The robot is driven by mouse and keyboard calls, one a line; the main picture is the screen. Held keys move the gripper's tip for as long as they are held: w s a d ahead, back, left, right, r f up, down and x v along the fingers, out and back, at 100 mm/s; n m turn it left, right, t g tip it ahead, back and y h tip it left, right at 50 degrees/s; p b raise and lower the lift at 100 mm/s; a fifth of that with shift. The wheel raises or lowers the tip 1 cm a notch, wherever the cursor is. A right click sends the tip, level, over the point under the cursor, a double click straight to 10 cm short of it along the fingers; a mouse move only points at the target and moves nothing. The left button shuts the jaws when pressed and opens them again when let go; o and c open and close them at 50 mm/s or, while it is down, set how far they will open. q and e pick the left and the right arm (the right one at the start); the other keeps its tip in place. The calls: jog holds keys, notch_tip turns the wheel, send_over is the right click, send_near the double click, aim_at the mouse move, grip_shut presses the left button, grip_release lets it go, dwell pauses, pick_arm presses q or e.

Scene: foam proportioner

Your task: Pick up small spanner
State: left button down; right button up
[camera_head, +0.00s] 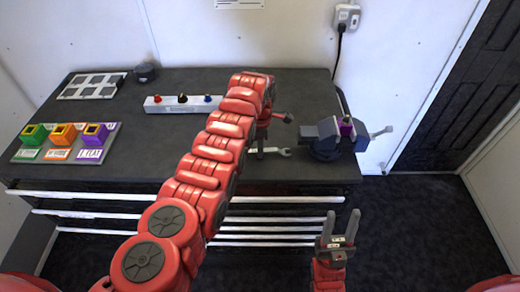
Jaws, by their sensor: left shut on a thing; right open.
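A small grey spanner (284,152) is at the front right part of the dark workbench, with its open end pointing right. My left gripper (261,148) points down at the spanner's left part and is shut on it. My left arm hides much of that gripper and the spanner's other end. I cannot tell whether the spanner is lifted or still touches the bench top. My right gripper (341,216) is open and empty, fingers pointing up, in front of the bench's right end.
A vise (325,137) with a purple piece (346,127) stands at the bench's right end; a grey spanner-shaped part (381,131) sticks out right. A white block with coloured knobs (168,106), a tray of coloured cubes (30,155) and a white-panelled plate (91,87) lie left.

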pick_arm(q)
jog(key=shift+r, duration=0.35)
jog(key=shift+w, duration=0.1)
jog(key=shift+r+b, duration=0.45)
jog(key=shift+r, duration=0.2)
jog(key=shift+r+b, duration=0.55)
jog(key=shift+b, duration=0.05)
jog(key=shift+a+r+p, duration=0.1)
jog(key=shift+r+p, duration=0.65)
jog(key=shift+p, duration=0.2)
jog(key=s+p, duration=0.1)
jog(key=p, duration=0.1)
jog(key=s+p, duration=0.1)
jog(key=p, duration=0.2)
jog(key=s+p, duration=0.1)
jog(key=p, duration=0.1)
jog(key=shift+d+r+p, duration=0.25)
jog(key=shift+r+p, duration=0.05)
jog(key=shift+s+d+f+b, duration=0.1)
jog(key=shift+s+f+b, duration=0.35)
jog(key=shift+s, duration=0.3)
jog(key=s+p, duration=0.1)
jog(key=s, duration=0.1)
jog(key=s+r+p, duration=0.1)
jog(key=s+p, duration=0.1)
jog(key=shift+d, duration=0.2)
jog(key=s, duration=0.7)
jog(key=shift+s+d+p, duration=0.3)
jog(key=shift+d+p, duration=0.05)
jog(key=shift+p, duration=0.1)
